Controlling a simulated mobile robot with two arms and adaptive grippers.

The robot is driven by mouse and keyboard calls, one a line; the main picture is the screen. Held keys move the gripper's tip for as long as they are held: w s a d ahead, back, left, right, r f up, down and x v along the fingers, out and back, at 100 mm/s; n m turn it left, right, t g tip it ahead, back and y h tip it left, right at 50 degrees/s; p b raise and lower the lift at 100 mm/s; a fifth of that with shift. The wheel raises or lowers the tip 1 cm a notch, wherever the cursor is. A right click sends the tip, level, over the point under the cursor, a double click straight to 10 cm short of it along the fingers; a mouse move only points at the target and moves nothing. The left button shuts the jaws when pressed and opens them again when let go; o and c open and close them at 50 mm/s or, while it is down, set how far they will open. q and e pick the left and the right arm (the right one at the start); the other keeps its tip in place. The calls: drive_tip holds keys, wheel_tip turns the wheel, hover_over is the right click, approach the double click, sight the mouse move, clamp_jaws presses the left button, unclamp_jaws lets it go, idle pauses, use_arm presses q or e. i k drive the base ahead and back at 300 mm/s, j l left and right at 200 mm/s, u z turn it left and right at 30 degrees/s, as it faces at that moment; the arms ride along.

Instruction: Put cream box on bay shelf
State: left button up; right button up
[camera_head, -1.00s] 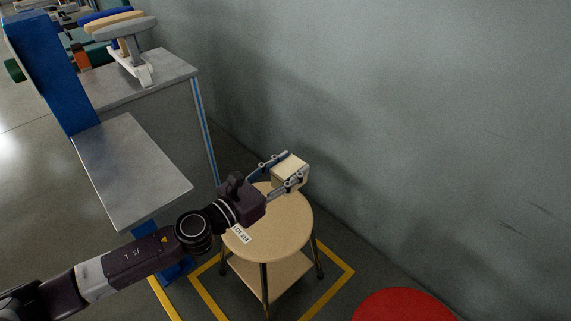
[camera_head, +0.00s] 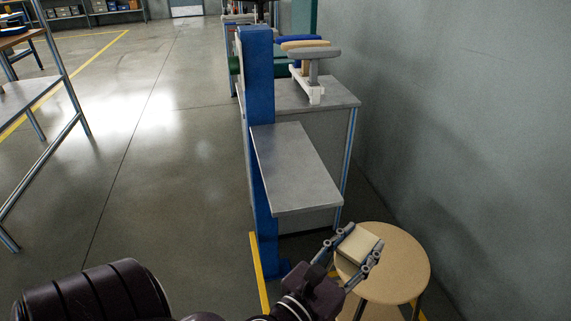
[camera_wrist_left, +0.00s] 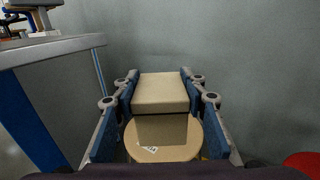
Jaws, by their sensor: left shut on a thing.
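The cream box (camera_head: 357,244) is between the fingers of my left gripper (camera_head: 356,246), which is shut on it. In the left wrist view the cream box (camera_wrist_left: 161,92) sits between the two blue finger pads, above the round stool top (camera_wrist_left: 150,153). The round wooden stool (camera_head: 402,262) stands below and to the right of the gripper in the head view. A grey metal shelf (camera_head: 297,165) on a blue post (camera_head: 258,130) is up and left of the gripper; its top is bare. I take it to be the bay shelf. My right gripper is not in view.
Behind the shelf is a grey cabinet (camera_head: 340,98) with padded parts on a white stand (camera_head: 312,70). A grey wall (camera_head: 480,130) closes the right side. Open floor (camera_head: 170,170) lies left of the post, with a metal rack (camera_head: 40,100) at far left.

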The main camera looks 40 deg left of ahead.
sight(288, 156)
drive_tip(key=k+u, duration=0.2)
drive_tip(key=u, duration=0.2)
drive_tip(key=k+j+u, duration=0.15)
drive_tip(key=u, duration=0.2)
